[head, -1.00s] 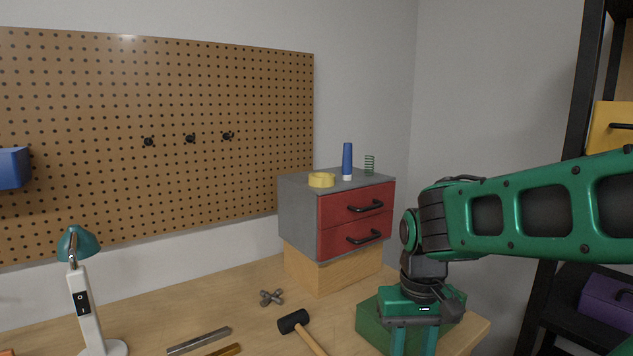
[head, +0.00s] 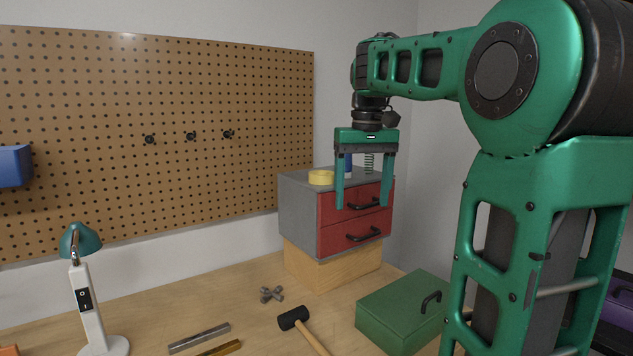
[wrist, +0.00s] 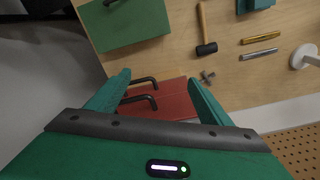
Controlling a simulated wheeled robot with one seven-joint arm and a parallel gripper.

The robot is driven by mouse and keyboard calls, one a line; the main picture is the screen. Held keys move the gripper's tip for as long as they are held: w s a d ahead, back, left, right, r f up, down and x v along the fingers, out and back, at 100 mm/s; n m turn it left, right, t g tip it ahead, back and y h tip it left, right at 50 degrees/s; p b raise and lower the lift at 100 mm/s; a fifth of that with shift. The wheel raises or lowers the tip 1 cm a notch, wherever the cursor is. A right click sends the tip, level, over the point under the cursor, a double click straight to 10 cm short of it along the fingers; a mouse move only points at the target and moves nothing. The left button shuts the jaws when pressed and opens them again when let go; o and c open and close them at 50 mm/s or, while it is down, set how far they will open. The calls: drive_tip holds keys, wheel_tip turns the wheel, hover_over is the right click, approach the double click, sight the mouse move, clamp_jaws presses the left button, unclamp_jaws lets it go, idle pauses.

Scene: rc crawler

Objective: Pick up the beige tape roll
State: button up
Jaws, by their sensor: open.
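The beige tape roll (head: 320,177) is a pale yellow ring lying flat on top of the grey cabinet with red drawers (head: 298,215). My gripper (head: 363,205) is open and points down, with its two fingers apart in front of the red drawers. It is to the right of the tape roll and apart from it. In the wrist view, the fingers (wrist: 160,85) are spread with the red drawer fronts (wrist: 165,103) and black handles beyond them. The tape roll does not show in the wrist view.
A blue bottle (head: 348,165) and a green spring (head: 369,163) stand on the cabinet, partly behind my gripper. A green box (head: 395,310), a mallet (head: 293,318), a metal cross-shaped piece (head: 271,294) and a lamp (head: 85,290) are on the bench. The pegboard (head: 150,100) is behind.

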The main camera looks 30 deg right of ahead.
wheel_tip(320, 180, up, 13)
drive_tip(key=n, duration=0.2)
hover_over(320, 177)
drive_tip(key=d, duration=0.2)
drive_tip(key=shift+n+t, duration=0.3)
drive_tip(key=shift+t, duration=0.1)
drive_tip(key=shift+w+d+f, duration=0.1)
drive_tip(key=shift+w+f, duration=0.3)
drive_tip(key=shift+f, duration=1.2)
drive_tip(key=shift+w+a+f, duration=0.1)
drive_tip(key=shift+w+f, duration=0.3)
drive_tip(key=shift+f, duration=1.2)
drive_tip(key=shift+w+d+f, duration=0.1)
drive_tip(key=shift+w+f, duration=0.3)
drive_tip(key=shift+f, duration=1.2)
drive_tip(key=c, duration=1.1)
